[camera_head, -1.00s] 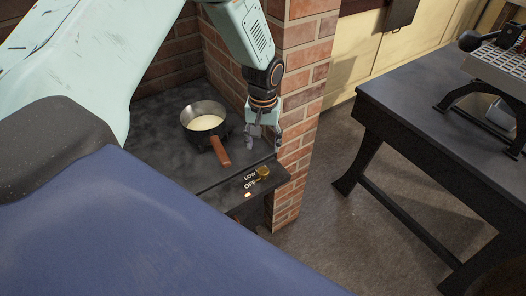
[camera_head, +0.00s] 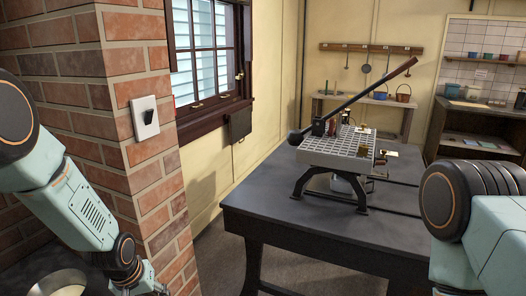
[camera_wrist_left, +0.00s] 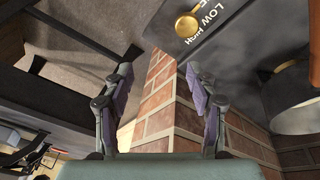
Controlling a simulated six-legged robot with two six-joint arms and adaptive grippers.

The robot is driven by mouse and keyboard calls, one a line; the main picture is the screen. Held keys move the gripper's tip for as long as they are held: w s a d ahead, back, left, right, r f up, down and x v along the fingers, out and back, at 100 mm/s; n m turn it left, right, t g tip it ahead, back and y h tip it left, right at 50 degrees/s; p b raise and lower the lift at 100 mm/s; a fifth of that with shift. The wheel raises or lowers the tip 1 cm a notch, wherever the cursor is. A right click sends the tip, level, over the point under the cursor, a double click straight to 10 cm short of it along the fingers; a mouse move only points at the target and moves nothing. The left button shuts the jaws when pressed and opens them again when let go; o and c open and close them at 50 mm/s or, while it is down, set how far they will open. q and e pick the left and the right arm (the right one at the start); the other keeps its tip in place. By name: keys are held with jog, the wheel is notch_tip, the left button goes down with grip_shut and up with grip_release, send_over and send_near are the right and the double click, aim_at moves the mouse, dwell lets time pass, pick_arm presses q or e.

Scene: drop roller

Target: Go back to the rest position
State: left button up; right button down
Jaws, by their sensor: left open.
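My left gripper (camera_wrist_left: 157,72) is open and empty in the left wrist view, its two fingers apart in front of the brick corner. In the head view my left gripper (camera_head: 141,286) is at the lower left beside the brick pillar, partly cut off by the bottom edge. My right arm (camera_head: 470,225) shows at the right, above the dark table; its gripper is out of view. The pan (camera_head: 62,284) is cut off at the bottom left. It also shows at the right of the wrist view (camera_wrist_left: 300,118).
The brick pillar (camera_head: 130,80) with a wall switch (camera_head: 145,117) stands close to my left arm. A brass knob (camera_wrist_left: 188,25) is on the stove edge. A dark table (camera_head: 300,228) holds a grid-topped stand (camera_head: 335,152) with a long lever (camera_head: 360,90).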

pick_arm(q)
jog(key=s+d+f+m+g+b, duration=0.1)
jog(key=s+f, duration=0.4)
jog(key=s, duration=0.6)
jog(key=s+d+f+g+b, duration=0.1)
jog(key=s+f+b, duration=0.3)
jog(key=s, duration=0.7)
jog(key=s+d+f+m+g+b, duration=0.1)
jog(key=s+d+f+b, duration=0.2)
jog(key=s+f, duration=0.4)
jog(key=s, duration=0.4)
jog(key=shift+d+f+m+y, duration=0.25)
jog(key=shift+f+m+y, duration=0.05)
jog(key=shift+f, duration=0.05)
